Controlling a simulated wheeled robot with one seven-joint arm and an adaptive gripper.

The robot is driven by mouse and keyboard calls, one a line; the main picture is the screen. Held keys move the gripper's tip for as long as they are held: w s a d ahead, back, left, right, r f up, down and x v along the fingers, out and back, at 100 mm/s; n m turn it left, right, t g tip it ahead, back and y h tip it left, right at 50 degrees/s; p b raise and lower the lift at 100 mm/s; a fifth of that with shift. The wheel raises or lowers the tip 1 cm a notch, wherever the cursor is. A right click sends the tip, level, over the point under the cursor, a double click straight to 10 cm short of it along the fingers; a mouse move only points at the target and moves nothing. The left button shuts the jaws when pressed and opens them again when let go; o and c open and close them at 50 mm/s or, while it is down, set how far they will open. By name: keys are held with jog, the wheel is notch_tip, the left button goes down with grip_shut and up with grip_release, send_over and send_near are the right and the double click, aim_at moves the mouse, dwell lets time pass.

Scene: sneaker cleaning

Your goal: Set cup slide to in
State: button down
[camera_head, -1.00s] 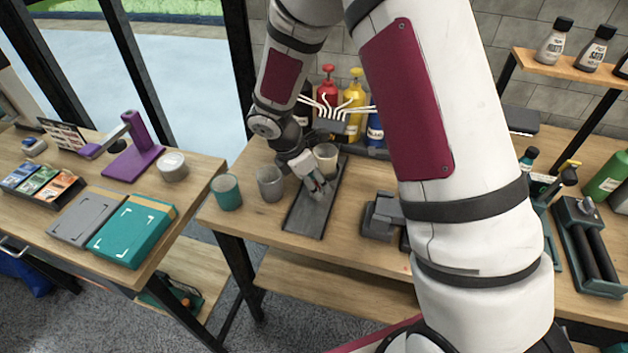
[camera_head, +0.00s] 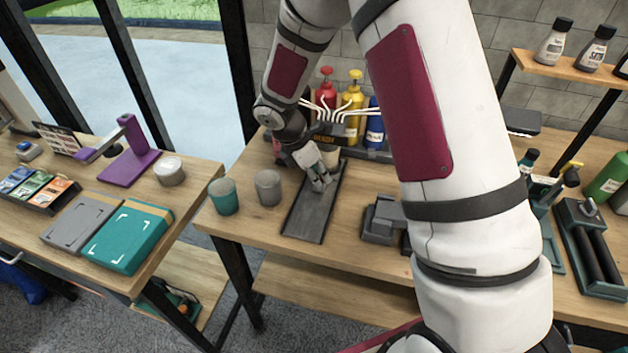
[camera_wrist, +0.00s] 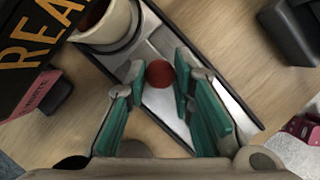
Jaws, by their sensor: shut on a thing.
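The cup slide is a dark, narrow track (camera_head: 306,222) on the middle table, running from the front edge back to the pump bottles. Its light carriage (camera_wrist: 136,88) shows in the wrist view with a round red knob (camera_wrist: 159,73). A cream cup (camera_head: 331,157) sits at the carriage's far end, partly hidden behind my gripper; it also shows in the wrist view (camera_wrist: 107,24). My gripper (camera_head: 320,180) is low over the track's far half. In the wrist view its teal fingers (camera_wrist: 157,78) stand either side of the knob, shut on it.
A teal cup (camera_head: 224,197) and a grey cup (camera_head: 268,188) stand left of the track. Red (camera_head: 326,95) and yellow (camera_head: 352,106) pump bottles stand behind it. A dark grey device (camera_head: 382,219) is to the right. The track's front half is clear.

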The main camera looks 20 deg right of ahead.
jog(key=shift+w+d, duration=0.15)
jog(key=shift+w, duration=0.1)
jog(key=c, duration=1.4)
grip_release()
jog(key=v, duration=1.2)
jog(key=shift+s, duration=0.1)
